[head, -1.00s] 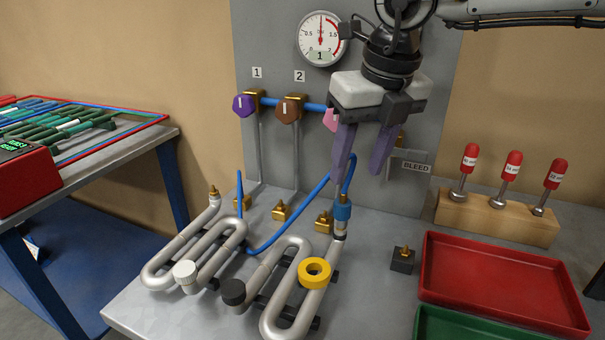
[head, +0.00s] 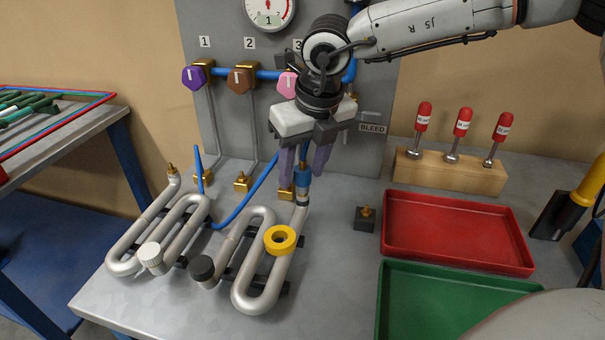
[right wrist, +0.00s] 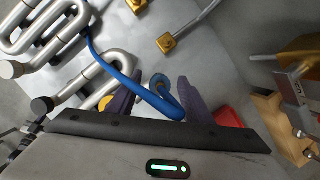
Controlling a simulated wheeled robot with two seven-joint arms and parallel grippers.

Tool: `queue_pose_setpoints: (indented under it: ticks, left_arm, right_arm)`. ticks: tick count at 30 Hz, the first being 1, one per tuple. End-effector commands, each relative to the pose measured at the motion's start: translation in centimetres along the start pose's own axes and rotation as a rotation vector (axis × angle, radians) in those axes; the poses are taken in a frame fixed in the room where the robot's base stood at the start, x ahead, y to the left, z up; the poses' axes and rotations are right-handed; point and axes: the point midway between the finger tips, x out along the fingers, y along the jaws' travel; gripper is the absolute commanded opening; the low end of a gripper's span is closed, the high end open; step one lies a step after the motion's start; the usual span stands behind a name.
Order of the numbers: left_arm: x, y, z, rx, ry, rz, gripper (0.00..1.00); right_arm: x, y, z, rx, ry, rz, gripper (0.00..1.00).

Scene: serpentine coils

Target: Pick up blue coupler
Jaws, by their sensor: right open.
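The blue coupler (head: 303,179) sits upright on the end of a silver serpentine coil (head: 268,285), with the blue hose at its top. My right gripper (head: 303,170) is open, its purple fingers pointing down around the coupler's upper part. In the right wrist view the coupler (right wrist: 159,82) shows between the two fingers, and the blue hose (right wrist: 135,88) crosses in front of it. I cannot tell whether a finger touches it. My left gripper is not in view.
Behind stands a grey panel with a purple knob (head: 193,78), a brown knob (head: 239,82) and a gauge (head: 268,8). A red tray (head: 460,265), a green tray (head: 450,273) and a wooden block (head: 450,172) with red-handled tools are at right. A yellow ring (head: 280,239) sits on the coil.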

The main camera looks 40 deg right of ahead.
Motion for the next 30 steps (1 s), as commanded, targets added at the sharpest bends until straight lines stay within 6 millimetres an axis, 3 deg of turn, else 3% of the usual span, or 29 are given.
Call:
queue_pose_setpoints:
  ticks: [5, 13, 22, 30]
  left_arm:
    - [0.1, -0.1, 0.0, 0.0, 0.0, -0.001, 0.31]
    - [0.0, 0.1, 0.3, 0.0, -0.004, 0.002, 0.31]
    - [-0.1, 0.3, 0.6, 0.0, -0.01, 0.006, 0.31]
    - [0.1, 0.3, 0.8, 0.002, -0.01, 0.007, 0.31]
  right_arm:
    - [0.0, 0.0, 0.0, 0.0, -0.001, 0.0, 0.44]
    - [0.0, 0.0, 0.0, 0.0, -0.001, 0.0, 0.0]
    - [-0.6, 0.0, 0.3, 0.0, -0.004, 0.0, 0.0]
    - [-5.3, 0.0, 1.6, 0.001, -0.009, -0.001, 0.0]
